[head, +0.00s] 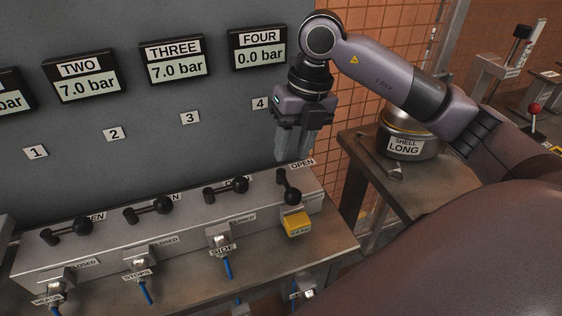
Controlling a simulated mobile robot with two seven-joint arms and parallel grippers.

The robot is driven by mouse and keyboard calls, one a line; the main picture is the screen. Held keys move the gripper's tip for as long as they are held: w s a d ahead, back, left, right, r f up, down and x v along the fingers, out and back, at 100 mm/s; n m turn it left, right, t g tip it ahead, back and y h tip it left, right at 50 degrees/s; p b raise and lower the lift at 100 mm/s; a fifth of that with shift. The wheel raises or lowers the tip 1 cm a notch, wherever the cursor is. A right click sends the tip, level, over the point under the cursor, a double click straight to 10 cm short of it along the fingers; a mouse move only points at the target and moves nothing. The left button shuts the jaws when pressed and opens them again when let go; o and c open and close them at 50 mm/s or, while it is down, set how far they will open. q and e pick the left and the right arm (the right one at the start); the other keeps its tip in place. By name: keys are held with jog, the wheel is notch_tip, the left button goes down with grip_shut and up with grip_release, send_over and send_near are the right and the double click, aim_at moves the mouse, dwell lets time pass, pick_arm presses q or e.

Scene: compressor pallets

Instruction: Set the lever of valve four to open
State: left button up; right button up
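The valve four lever (288,188) is black with a round knob, at the right end of the grey valve block (165,225). It points toward the front, unlike the other levers, which lie along the block. An OPEN label (302,164) is behind it. The display marked FOUR (258,48) reads 0.0 bar. My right gripper (292,150) points down just above and behind the lever, seemingly apart from it. The fingers overlap in this view, so I cannot tell their gap. My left gripper is out of view.
Three other levers, including this one (228,188), stand along the block; displays TWO (85,75) and THREE (176,60) read 7.0 bar. A yellow labelled block (296,224) sits in front of valve four. A SHELL LONG canister (405,143) stands on a side table at right.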

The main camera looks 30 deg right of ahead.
aim_at(285, 179)
jog(key=f, duration=0.2)
jog(key=a+f, duration=0.1)
jog(key=f, duration=0.2)
jog(key=shift+a+f, duration=0.1)
jog(key=shift+f, duration=0.2)
grip_shut()
